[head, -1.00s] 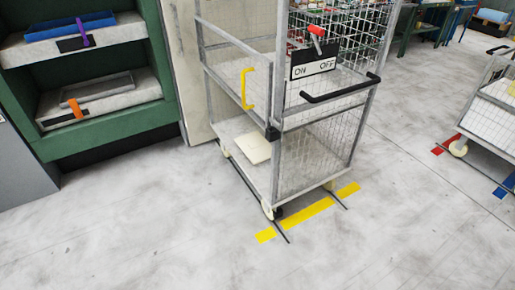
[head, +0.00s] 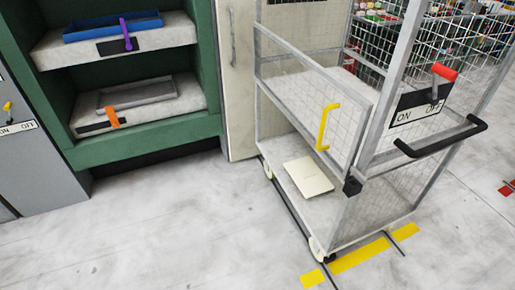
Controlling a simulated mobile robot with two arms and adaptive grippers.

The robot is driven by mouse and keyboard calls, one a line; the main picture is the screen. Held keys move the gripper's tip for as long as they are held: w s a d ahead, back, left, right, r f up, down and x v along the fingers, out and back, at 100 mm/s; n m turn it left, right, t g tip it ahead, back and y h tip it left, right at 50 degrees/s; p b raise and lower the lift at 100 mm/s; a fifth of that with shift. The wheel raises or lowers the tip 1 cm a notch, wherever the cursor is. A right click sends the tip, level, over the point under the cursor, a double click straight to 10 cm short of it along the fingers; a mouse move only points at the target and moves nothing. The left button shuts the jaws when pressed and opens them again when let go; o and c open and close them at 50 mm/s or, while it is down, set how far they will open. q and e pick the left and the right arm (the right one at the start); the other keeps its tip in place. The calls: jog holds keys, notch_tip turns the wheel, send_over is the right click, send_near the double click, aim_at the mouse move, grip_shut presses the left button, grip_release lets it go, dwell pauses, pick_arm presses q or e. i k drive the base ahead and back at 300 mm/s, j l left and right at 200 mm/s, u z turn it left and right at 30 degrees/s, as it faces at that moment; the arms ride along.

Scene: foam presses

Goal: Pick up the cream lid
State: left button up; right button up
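A flat cream lid (head: 307,177) lies on the bottom shelf of a grey wire-mesh cart (head: 287,172) in the head view. It sits near the shelf's left side, below the cart's yellow handle (head: 325,127). Nothing is touching it from above, and the cart's frame and mesh stand just to its right. Neither of my grippers shows in the head view.
A green press (head: 135,148) at the left holds a blue tray (head: 113,26) above and a grey tray (head: 136,96) below. A black push handle (head: 440,137) juts from the cart. Yellow floor marks (head: 358,255) lie before the cart. The floor in front is clear.

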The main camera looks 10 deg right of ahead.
aim_at(311, 181)
jog(key=i+j, duration=0.15)
jog(key=i, duration=0.8)
jog(key=i+j, duration=0.1)
jog(key=i, duration=0.8)
jog(key=i+z, duration=0.65)
jog(key=z, duration=0.15)
jog(key=i+j+z, duration=0.2)
jog(key=z, duration=0.2)
jog(key=i+l+z, duration=0.1)
jog(key=i+z, duration=0.6)
jog(key=k, duration=0.05)
